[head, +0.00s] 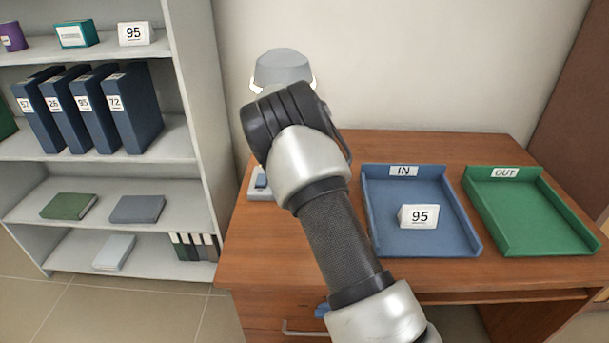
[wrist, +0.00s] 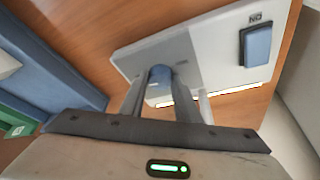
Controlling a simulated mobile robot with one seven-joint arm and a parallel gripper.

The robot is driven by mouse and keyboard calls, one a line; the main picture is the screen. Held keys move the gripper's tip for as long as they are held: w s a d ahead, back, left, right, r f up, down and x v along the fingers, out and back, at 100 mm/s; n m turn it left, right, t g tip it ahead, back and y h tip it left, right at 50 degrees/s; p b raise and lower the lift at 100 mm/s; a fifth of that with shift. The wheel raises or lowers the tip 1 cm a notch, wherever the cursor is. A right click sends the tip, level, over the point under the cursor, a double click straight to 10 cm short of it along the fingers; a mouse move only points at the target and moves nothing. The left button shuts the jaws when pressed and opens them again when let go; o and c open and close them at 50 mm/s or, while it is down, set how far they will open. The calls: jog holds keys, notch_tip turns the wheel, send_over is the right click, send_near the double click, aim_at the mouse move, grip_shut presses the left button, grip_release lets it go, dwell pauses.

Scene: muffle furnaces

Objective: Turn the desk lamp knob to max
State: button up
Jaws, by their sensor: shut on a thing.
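The desk lamp (head: 283,68) stands at the back left of the desk, its grey shade showing above my wrist. Its pale base (wrist: 205,45) fills the upper middle of the wrist view, with a blue rocker switch (wrist: 257,47) marked with small lettering. The round blue knob (wrist: 160,74) sits on the base between my fingertips. My gripper (wrist: 161,80) is shut on the knob, one finger on each side. No dial mark is readable, so I cannot tell the knob's setting. In the head view my arm hides the gripper, the knob and most of the lamp.
A blue IN tray (head: 455,240) holding a card marked 95 (head: 418,216) lies right of my arm. A green OUT tray (head: 530,215) is beyond it. A shelf unit (head: 190,100) with binders stands close on the left. The wall is right behind the lamp.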

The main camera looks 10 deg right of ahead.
jog(key=o, duration=1)
jog(key=shift+o, duration=0.2)
jog(key=shift+r, duration=0.3)
jog(key=s+a, duration=0.2)
jog(key=s, duration=0.1)
jog(key=s+a, duration=0.3)
jog(key=s+a+p, duration=0.1)
jog(key=s+a, duration=0.2)
jog(key=shift+a+r, duration=0.25)
